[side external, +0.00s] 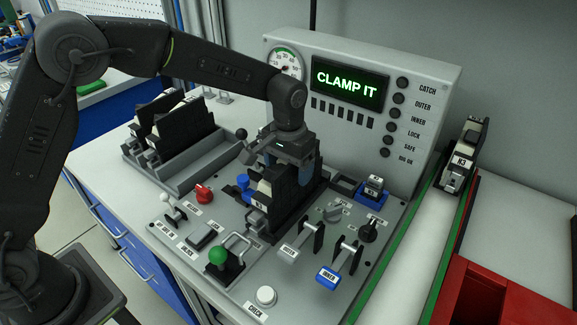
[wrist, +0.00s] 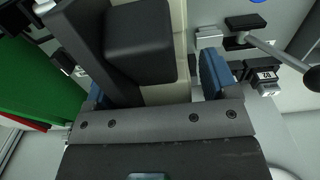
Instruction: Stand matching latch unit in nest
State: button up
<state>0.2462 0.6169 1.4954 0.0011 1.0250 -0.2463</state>
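A black and cream latch unit (side external: 290,190) stands upright at the nest in the middle of the grey panel. Its foot and the nest are largely hidden by the unit and blue parts. My gripper (side external: 288,158) is over the unit's top, pointing down, with its fingers on either side of it. In the wrist view the black and cream unit (wrist: 165,92) lies between the blue finger pads of my gripper (wrist: 155,88). A narrow gap shows between the right pad and the cream side; the left pad is partly hidden behind the black part.
A grey rack (side external: 190,155) at left holds black units. The display (side external: 347,90) reads "CLAMP IT". A green-knobbed lever (side external: 218,257), red knob (side external: 204,194), and handles marked outer (side external: 289,253) and inner (side external: 328,277) surround the nest. Another unit (side external: 461,165) stands on the conveyor.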

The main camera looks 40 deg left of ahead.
jog(key=shift+o, duration=0.2)
notch_tip(320, 180, up, 14)
dwell(0.5)
jog(key=shift+f, duration=0.1)
dwell(0.9)
jog(key=s+a+r+t, duration=0.2)
jog(key=s+a+r, duration=0.15)
jog(key=s, duration=0.35)
jog(key=s+a+r+t, duration=0.1)
jog(key=s+a+r, duration=0.1)
jog(key=s+a, duration=0.4)
jog(key=s+a+f+t, duration=0.1)
jog(key=s+f, duration=0.1)
jog(key=s, duration=0.5)
jog(key=s+a+f+t, duration=0.1)
jog(key=s+f, duration=0.2)
jog(key=s, duration=0.3)
jog(key=shift+s+a+f+t, duration=0.15)
jog(key=shift+s+a+t, duration=0.15)
jog(key=shift+s, duration=0.1)
